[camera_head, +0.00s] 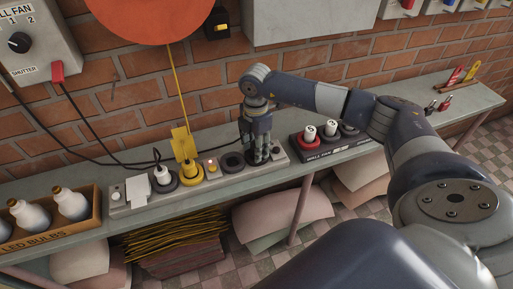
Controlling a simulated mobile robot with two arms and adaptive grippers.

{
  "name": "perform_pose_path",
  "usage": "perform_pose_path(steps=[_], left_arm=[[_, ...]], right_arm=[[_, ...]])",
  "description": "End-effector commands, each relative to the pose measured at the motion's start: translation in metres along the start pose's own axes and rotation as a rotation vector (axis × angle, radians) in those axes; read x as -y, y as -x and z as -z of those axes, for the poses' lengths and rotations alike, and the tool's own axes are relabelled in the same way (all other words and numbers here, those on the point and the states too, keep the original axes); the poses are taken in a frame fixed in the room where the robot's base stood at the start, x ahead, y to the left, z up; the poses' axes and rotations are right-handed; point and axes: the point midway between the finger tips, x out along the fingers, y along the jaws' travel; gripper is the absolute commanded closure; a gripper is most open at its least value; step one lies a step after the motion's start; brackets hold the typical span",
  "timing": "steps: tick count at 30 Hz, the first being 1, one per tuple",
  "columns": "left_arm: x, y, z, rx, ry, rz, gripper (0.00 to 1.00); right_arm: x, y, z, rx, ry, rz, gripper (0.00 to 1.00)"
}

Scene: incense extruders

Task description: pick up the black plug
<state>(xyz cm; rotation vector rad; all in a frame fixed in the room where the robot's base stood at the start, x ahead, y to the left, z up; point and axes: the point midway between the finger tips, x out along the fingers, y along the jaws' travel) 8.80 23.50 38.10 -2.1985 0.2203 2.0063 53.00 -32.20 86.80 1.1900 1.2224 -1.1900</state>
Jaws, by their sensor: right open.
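A grey socket strip (133,190) lies on the bench. My left gripper is not in view.
A box of bulbs (62,233) sits at the left. Cords run behind the strip from the control box (35,43). The brick wall is close behind; the bench (430,112) is clearer further right.

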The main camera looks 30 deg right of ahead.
Motion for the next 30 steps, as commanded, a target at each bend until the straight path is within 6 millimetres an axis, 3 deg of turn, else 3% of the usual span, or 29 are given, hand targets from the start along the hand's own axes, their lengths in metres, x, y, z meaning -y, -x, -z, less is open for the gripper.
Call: perform_pose_path(steps=[5,9,10,23,30], left_arm=[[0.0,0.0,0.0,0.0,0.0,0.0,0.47],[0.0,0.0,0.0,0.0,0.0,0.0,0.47],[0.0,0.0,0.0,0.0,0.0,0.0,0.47],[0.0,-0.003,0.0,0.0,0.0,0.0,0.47],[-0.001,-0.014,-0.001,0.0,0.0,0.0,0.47]], right_arm=[[0.0,0.0,0.0,0.0,0.0,0.0,0.59],[0.0,0.0,0.0,0.0,0.0,0.0,0.91],[0.0,0.0,0.0,0.0,0.0,0.0,0.94],[-0.001,0.005,0.0,0.0,0.0,-0.003,0.94],[-0.002,0.035,0.0,0.0,0.0,-0.007,0.94]])
